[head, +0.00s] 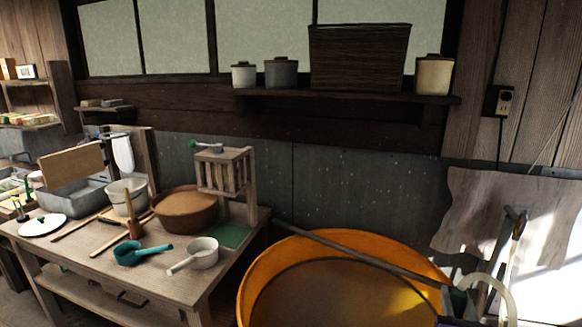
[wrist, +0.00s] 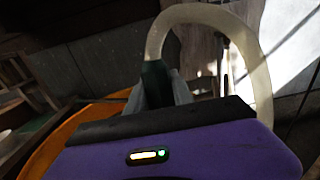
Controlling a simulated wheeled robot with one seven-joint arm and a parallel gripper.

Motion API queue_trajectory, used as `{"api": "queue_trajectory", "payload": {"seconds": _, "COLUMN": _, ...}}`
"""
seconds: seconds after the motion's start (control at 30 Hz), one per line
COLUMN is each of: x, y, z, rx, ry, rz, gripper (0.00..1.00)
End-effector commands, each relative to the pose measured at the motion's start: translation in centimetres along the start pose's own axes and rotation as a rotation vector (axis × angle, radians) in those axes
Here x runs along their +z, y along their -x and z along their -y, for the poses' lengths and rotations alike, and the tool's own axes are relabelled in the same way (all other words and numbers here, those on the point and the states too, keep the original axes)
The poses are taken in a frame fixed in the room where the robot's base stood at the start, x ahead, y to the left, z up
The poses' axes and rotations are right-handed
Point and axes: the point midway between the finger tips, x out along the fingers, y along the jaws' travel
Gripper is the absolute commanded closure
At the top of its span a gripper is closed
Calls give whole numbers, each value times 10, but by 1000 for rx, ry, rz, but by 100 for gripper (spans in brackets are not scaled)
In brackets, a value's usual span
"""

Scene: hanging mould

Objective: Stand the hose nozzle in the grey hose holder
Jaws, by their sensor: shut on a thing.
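The hose nozzle (wrist: 155,84) is dark green, with a pale translucent hose (wrist: 258,62) looping up and over from it in the wrist view. My gripper (wrist: 167,90) is shut on the nozzle, its grey fingers around it. In the head view, the pale hose (head: 498,284) curves at the lower right, with the dark nozzle (head: 459,301) beside it, close to the orange tub's right rim. The nozzle's lower part is hidden behind my gripper in the wrist view. I cannot make out the grey hose holder for certain in either view.
A large orange tub (head: 246,290) stands at bottom centre, a long pole (head: 345,249) across it. A wooden table (head: 190,290) with bowls and ladles is left. A pale wavy-edged board (head: 465,215) and an upright stick (head: 514,235) stand right. A shelf (head: 345,98) holds jars above.

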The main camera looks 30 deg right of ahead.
Motion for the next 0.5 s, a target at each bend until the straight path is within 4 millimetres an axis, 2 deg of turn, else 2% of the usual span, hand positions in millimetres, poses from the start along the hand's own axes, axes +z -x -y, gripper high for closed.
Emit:
{"api": "queue_trajectory", "payload": {"seconds": 0.3, "x": -18, "y": 8, "z": -42, "rx": 119, "ry": 2, "rz": -2, "gripper": 100}}
{"api": "queue_trajectory", "payload": {"seconds": 0.5, "x": -29, "y": 15, "z": -60, "rx": 172, "ry": 1, "rz": -1, "gripper": 100}}
